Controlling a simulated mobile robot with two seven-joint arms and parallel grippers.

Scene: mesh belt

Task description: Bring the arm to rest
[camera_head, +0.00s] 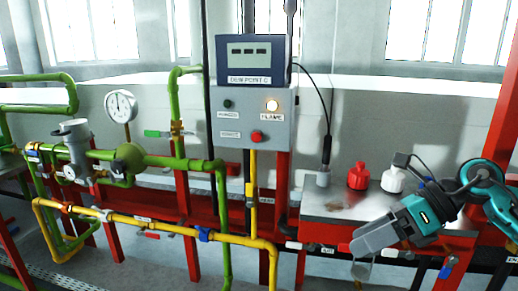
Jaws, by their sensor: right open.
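My right gripper (362,250) comes in from the right on its teal and grey arm. It is open, with its grey fingers in front of the front edge of the metal-topped red bench (340,203). I see nothing held between the fingers. Part of the bench's right side is hidden behind my right arm. My left gripper is out of view.
A grey control box (240,117) with a lit lamp stands mid-view. Green pipes (170,161) and yellow pipes (150,224) fill the left. A red post (499,125) rises at right.

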